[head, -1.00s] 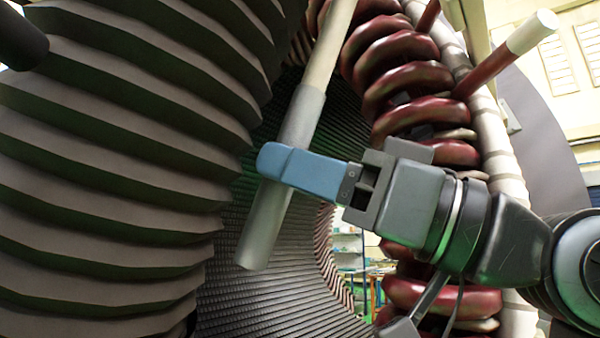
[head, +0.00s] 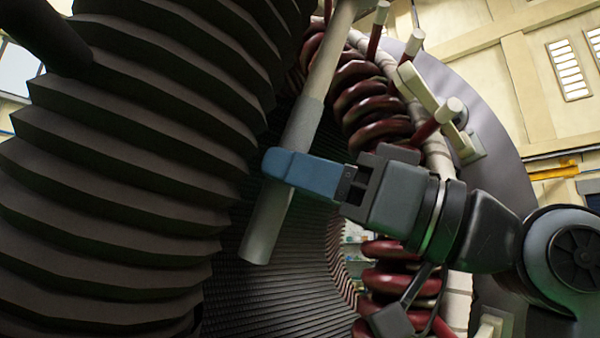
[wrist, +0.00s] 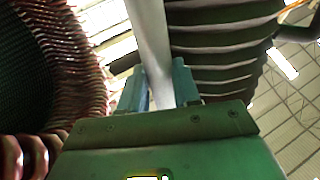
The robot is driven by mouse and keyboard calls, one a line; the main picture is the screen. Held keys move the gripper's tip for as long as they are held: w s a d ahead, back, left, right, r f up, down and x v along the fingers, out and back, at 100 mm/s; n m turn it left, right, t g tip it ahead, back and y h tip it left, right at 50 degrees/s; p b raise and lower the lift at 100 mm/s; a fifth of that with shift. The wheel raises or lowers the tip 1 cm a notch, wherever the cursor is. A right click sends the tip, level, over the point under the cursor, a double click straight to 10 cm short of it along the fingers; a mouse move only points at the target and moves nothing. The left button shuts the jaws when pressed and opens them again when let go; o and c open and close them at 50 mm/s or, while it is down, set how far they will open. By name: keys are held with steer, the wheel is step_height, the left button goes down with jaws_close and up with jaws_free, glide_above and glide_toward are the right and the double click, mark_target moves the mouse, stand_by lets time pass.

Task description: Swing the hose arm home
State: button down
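The hose arm is a pale grey rod (head: 318,95) with a thicker grey sleeve at its lower end, slanting from the top middle down to the left in the head view. My gripper (head: 285,170) has blue fingers closed around the sleeve, a little above its lower end. In the wrist view the pale rod (wrist: 150,45) passes between the two blue fingers (wrist: 160,88) and runs up out of the picture. The finger on the far side is mostly hidden in the head view. The rod's upper end is out of view.
A large dark ribbed bellows (head: 120,170) stands close on the left. The stator's ribbed bore (head: 300,265) lies behind the rod. Dark red coils (head: 385,105) line its rim on the right, with white-tipped red stubs (head: 437,118) sticking out near my arm.

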steer(key=c, duration=1.1)
jaws_free()
steer(key=b+v, duration=0.2)
steer(key=v, duration=0.5)
steer(key=shift+d, duration=0.35)
steer(key=shift+s+f, duration=0.1)
steer(key=shift+f, duration=0.05)
